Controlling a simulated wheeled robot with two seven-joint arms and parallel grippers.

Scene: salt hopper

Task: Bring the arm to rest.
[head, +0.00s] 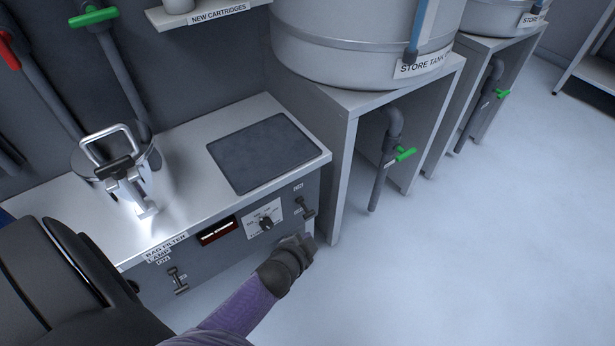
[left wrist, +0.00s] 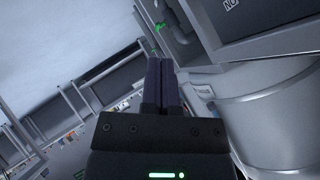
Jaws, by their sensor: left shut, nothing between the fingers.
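My left gripper (left wrist: 161,62) shows in the left wrist view with its two dark fingers together and nothing between them. In the head view a dark and purple arm of mine reaches up from the bottom, its end close to the front face of the grey bench (head: 180,200). I cannot make out the fingertips there. My right gripper is not in view.
A metal bag filter housing (head: 115,165) with a clamp handle stands on the bench beside a dark mat (head: 262,155). A store tank (head: 365,40) sits on a stand at its right, with a green-handled valve (head: 403,153) below. The floor at right is clear.

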